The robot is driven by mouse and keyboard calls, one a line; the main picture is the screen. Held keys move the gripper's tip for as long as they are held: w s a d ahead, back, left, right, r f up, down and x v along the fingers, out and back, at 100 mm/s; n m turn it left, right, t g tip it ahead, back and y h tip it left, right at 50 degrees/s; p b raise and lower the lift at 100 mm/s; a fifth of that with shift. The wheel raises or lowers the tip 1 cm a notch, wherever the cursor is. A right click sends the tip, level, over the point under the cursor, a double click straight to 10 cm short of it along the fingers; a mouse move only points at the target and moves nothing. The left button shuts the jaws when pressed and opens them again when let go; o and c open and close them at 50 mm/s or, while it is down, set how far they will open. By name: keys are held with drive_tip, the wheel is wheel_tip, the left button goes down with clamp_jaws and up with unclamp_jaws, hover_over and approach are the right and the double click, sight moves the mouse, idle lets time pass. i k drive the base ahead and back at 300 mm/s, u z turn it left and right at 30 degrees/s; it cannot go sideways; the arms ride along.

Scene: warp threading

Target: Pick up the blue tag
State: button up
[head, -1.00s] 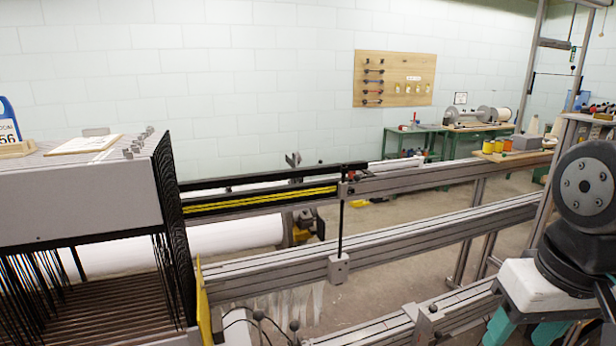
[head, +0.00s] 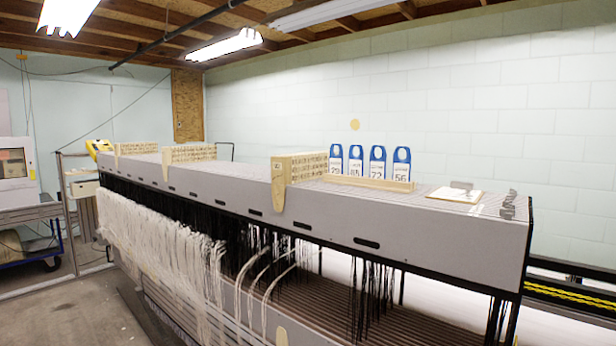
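Several blue tags stand upright in a row on a light wooden holder (head: 370,182) on top of the long grey machine. Each has a round hole near its top and a white number label. From left to right they are the tag marked 29 (head: 336,158), one that seems to read 85 (head: 355,162), the tag marked 72 (head: 377,163) and the tag marked 56 (head: 401,165). My gripper is not in view.
The grey machine top (head: 240,173) runs across the view. Wooden blocks (head: 298,168) with printed faces stand on it, left of the tags. A flat pale board (head: 455,194) and small metal pieces (head: 508,203) lie to the right. Black and white threads hang below.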

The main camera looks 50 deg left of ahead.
sight(336, 163)
drive_tip(key=u, duration=1.4)
